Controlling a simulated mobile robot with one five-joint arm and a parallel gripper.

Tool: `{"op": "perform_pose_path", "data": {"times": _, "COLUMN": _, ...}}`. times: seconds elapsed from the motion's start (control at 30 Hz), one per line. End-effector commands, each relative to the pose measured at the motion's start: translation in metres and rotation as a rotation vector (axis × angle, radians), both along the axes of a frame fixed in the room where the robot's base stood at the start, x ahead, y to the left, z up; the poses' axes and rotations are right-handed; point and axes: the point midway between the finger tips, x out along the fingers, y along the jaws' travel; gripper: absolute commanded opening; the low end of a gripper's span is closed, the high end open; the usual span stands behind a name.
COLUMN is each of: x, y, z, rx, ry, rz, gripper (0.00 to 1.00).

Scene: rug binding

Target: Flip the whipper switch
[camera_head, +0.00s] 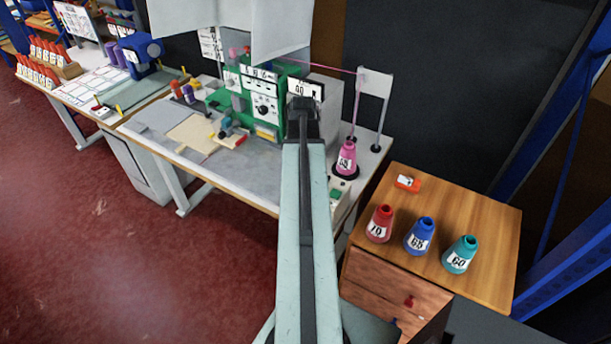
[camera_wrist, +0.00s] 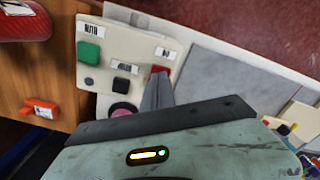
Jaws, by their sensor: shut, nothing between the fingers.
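A cream control panel (camera_wrist: 140,48) shows in the wrist view, with a green button (camera_wrist: 89,53), a black switch (camera_wrist: 121,84) and a red button (camera_wrist: 159,71), each near a small white label. The labels are too blurred to read surely, so I cannot tell which control is the whipper switch. My gripper (camera_wrist: 158,82) is shut and empty, its tip close to the red button; I cannot tell if they touch. In the head view the panel (camera_head: 341,191) shows partly at the bench's right end, beside my arm. My gripper is hidden there.
A pink cone (camera_head: 346,160) stands behind the panel. The wooden cabinet (camera_head: 455,201) at right bears a red cone (camera_head: 380,224), a blue cone (camera_head: 420,236), a teal cone (camera_head: 461,254) and an orange object (camera_head: 408,183). The green machine (camera_head: 264,98) stands left of my arm.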

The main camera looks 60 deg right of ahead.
Motion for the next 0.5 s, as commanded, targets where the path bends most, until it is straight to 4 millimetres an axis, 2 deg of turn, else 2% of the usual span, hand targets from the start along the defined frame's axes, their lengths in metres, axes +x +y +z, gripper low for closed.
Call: {"op": "perform_pose_path", "data": {"times": 0.5, "x": 0.0003, "y": 0.0001, "z": -0.0086, "rx": 0.0, "ry": 0.0, "rz": 0.0, "gripper": 0.0}}
